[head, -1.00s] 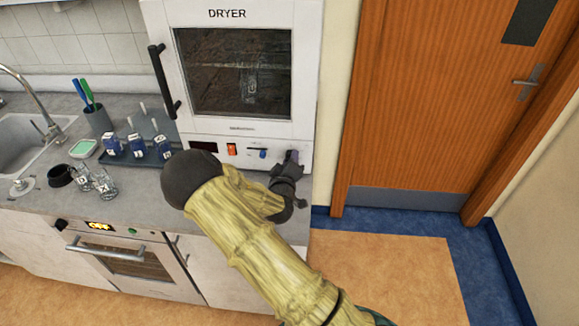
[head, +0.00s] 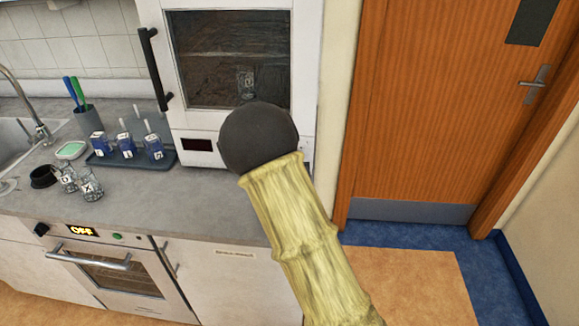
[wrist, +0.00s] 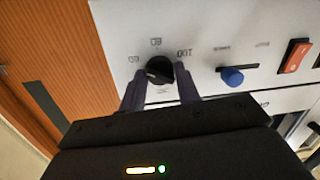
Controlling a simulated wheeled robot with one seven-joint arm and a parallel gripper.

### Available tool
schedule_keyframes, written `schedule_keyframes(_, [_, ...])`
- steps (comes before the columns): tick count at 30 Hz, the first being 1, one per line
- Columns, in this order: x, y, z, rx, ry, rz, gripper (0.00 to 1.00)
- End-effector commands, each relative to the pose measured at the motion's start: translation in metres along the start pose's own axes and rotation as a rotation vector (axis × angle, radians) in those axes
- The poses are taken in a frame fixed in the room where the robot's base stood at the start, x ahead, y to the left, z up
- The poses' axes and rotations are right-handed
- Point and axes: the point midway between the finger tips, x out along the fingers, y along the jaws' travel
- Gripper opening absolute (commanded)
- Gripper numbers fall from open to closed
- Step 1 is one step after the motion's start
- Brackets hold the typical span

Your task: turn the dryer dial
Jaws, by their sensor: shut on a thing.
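The dryer (head: 233,60) stands on the counter, a white cabinet with a dark window and a black door handle. In the wrist view its black round dial (wrist: 160,69) is on the white front panel, with printed numbers around it. My gripper (wrist: 159,80) has its two dark fingers on either side of the dial and is shut on it. The dial's pointer mark faces left in the wrist view. In the head view my arm hides the dial and the gripper.
Beside the dial are a blue slider knob (wrist: 232,76) and an orange-red switch (wrist: 295,56). A tray (head: 104,161) with several blue-labelled bottles stands left of the dryer. Glass beakers (head: 90,186) stand near the counter's front. A wooden door (head: 440,100) is at the right.

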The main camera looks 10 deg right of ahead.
Motion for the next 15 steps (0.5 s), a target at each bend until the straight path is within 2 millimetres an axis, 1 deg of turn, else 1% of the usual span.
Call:
schedule_keyframes(1, [-0.0003, 0.0, 0.0045, 0.015, -0.004, -0.002, 0.09])
schedule_keyframes(7, [-0.0005, 0.0003, 0.0034, 0.049, -0.004, -0.005, 0.09])
schedule_keyframes(15, [-0.0008, 0.0003, 0.0032, 0.051, -0.005, -0.005, 0.09])
